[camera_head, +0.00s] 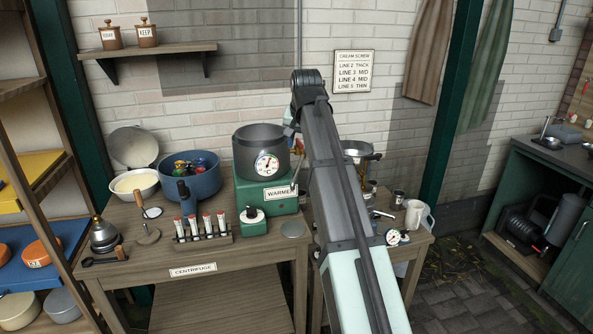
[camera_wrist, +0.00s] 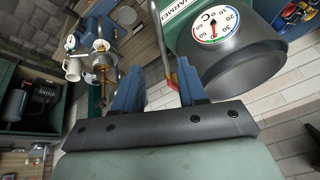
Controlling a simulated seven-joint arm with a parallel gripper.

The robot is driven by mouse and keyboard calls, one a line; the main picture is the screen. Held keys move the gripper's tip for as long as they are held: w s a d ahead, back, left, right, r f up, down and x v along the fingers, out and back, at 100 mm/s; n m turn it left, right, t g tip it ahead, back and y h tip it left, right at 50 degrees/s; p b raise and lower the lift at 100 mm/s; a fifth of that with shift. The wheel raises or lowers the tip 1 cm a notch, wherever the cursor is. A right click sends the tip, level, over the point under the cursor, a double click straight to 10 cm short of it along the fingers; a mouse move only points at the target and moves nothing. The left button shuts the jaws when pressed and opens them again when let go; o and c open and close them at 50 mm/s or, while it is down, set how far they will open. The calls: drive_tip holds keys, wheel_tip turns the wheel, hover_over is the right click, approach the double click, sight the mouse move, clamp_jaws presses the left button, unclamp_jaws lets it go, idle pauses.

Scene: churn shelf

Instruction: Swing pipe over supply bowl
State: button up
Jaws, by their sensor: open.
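A thin grey pipe (camera_head: 297,171) stands at the right side of the dark warmer pot (camera_head: 258,148), close beside my arm. In the wrist view the pipe (camera_wrist: 159,40) ends in a red tip near the right finger. My gripper (camera_wrist: 154,75) has its two blue fingers apart, with nothing clearly held. Whether they touch the pipe, I cannot tell. The metal supply bowl (camera_head: 357,149) sits to the right of the warmer, partly hidden behind my arm. In the head view my gripper is largely hidden behind the arm.
A green warmer base (camera_head: 266,194) carries the pot and its dial. A blue tub (camera_head: 190,176), a white bowl (camera_head: 137,186) and a rack of red-capped tubes (camera_head: 203,227) stand left. A white jug (camera_head: 415,214) and a small gauge (camera_head: 394,237) are on the right table.

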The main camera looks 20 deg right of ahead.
sight(296, 173)
drive_tip(key=x, duration=1.3)
clamp_jaws()
drive_tip(key=shift+d, duration=0.1)
idle(0.4)
